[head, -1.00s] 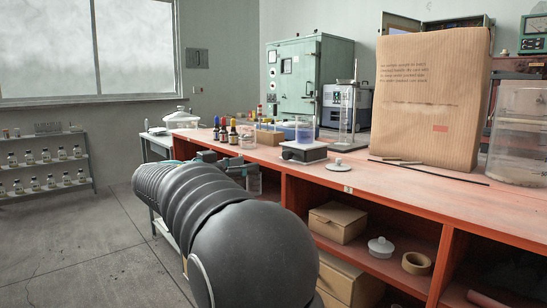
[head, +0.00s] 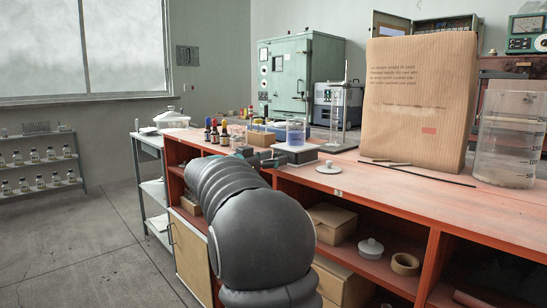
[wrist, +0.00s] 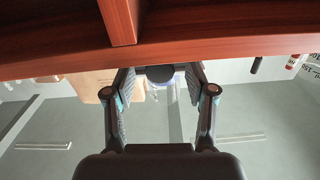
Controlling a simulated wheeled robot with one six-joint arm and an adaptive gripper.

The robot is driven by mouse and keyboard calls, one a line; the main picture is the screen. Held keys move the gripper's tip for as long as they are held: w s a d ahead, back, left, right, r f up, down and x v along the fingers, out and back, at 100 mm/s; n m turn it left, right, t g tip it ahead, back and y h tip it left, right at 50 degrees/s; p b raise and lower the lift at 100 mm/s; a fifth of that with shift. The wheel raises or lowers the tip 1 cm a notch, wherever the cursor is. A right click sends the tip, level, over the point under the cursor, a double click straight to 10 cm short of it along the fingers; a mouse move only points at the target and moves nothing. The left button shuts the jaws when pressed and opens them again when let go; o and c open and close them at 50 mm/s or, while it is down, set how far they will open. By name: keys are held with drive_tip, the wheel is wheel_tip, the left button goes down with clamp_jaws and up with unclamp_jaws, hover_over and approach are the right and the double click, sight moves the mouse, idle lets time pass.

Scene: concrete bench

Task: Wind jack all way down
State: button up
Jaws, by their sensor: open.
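The jack (head: 298,156) stands on the red bench top, a low dark body under a pale top plate (head: 297,147). A beaker (head: 295,133) of bluish liquid stands on it. My gripper (head: 270,160) is just left of and in front of the jack, its fingers partly hidden by my arm. In the wrist view, which looks upside down, my gripper (wrist: 160,76) is open. A dark rounded part (wrist: 167,73), perhaps the jack's knob, shows between the fingertips. I cannot tell whether they touch it. How high the jack stands is hard to tell.
Dropper bottles (head: 214,134) stand left of the jack. A white lid (head: 328,168) lies right of it, near the bench edge. A tall cardboard package (head: 419,100) and a large clear vessel (head: 507,140) stand further right. The bench edge crosses the wrist view's top.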

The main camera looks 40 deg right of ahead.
drive_tip(key=shift+d, duration=0.25)
clamp_jaws()
drive_tip(key=shift+f+b, duration=0.1)
drive_tip(key=shift+b, duration=0.25)
drive_tip(key=shift+n+b, duration=0.3)
drive_tip(key=shift+n, duration=0.2)
drive_tip(key=shift+n+b, duration=0.6)
drive_tip(key=shift+n, duration=0.5)
